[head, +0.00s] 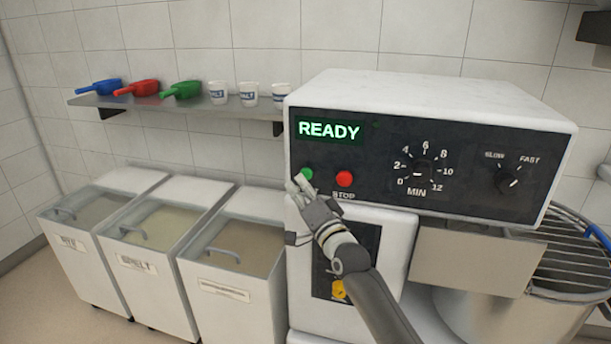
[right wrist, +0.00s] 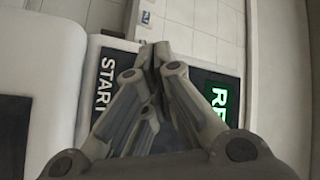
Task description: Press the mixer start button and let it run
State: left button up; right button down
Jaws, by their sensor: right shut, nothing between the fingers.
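The mixer (head: 430,95) has a dark control panel with a lit green display (head: 328,130) reading READY. The green start button (head: 307,173) is at the panel's lower left, partly covered by my right gripper (head: 297,184). The red stop button (head: 345,178) is to its right. My right gripper is shut and empty, its tips at or just in front of the green button; I cannot tell whether they touch it. In the right wrist view the shut fingers (right wrist: 160,55) point at the panel beside the START label (right wrist: 105,80), and the button itself is hidden. My left gripper is not in view.
A minute dial (head: 422,171) and a slow-fast knob (head: 508,182) are further right on the panel. The mixer bowl (head: 490,318) with a wire guard is at lower right. Flour bins (head: 230,285) stand left. A shelf (head: 180,103) holds scoops and cups.

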dwell(0.7)
jog(key=shift+w+d+b, duration=0.1)
jog(key=shift+w+b, duration=0.3)
jog(key=shift+w+d+b, duration=0.15)
jog(key=shift+w+b, duration=0.25)
jog(key=shift+b, duration=0.05)
dwell(0.6)
jog(key=shift+r, duration=0.1)
jog(key=shift+s+a+p, duration=0.25)
jog(key=shift+s+p, duration=0.6)
jog(key=shift+p, duration=0.05)
